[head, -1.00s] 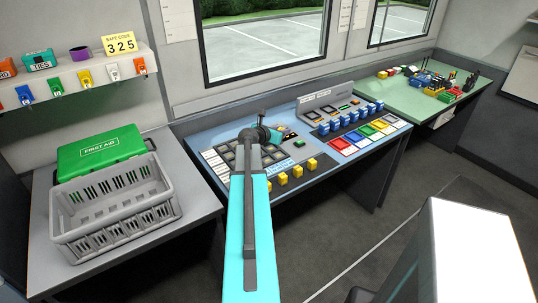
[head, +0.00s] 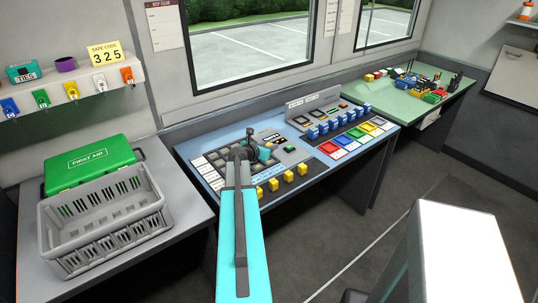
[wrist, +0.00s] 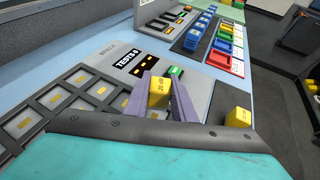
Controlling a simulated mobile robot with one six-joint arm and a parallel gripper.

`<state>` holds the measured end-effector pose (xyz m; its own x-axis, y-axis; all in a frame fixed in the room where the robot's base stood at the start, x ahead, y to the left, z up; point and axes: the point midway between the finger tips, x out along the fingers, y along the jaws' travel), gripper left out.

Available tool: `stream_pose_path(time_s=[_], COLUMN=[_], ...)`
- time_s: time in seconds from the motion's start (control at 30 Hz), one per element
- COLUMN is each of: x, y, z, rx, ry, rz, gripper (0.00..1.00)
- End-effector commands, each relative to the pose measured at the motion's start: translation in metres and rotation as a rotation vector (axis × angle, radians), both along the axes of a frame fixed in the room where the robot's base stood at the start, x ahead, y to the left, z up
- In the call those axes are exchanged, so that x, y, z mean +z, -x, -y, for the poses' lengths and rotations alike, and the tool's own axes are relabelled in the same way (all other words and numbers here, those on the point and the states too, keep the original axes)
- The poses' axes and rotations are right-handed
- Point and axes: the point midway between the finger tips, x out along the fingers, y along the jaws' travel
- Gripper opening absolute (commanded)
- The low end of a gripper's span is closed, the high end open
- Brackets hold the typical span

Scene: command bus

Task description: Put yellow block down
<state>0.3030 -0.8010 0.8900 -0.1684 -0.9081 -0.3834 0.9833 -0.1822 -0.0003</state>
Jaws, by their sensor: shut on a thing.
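My gripper (wrist: 164,97) is shut on a yellow block (wrist: 159,90) with dark marks on its face. The purple fingers are on either side of it in the wrist view. In the head view my gripper (head: 262,153) is over the blue bench's panel, and my arm hides part of the area below. A grey tray of square cells (head: 214,164) lies left of the gripper; it also shows in the wrist view (wrist: 62,108), with yellow marks in its cells. Whether the held block touches the panel, I cannot tell.
Several yellow blocks (head: 288,176) stand along the blue bench's front edge; one (wrist: 238,117) is right of my gripper. A green button (wrist: 176,71) is just beyond the fingers. Blue switches and coloured squares (head: 346,142) lie to the right. A grey crate (head: 105,240) stands left.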

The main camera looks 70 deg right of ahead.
Motion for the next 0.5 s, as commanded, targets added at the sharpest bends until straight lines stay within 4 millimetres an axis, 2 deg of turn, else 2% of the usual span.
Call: stream_pose_path(time_s=[0.13, 0.5], x=[-0.0078, -0.0096], y=[-0.0008, -0.0012], z=[0.0002, -0.0001], rx=[0.001, 0.002], ry=[0.000, 0.001], rz=[0.000, 0.001], gripper=[0.01, 0.01])
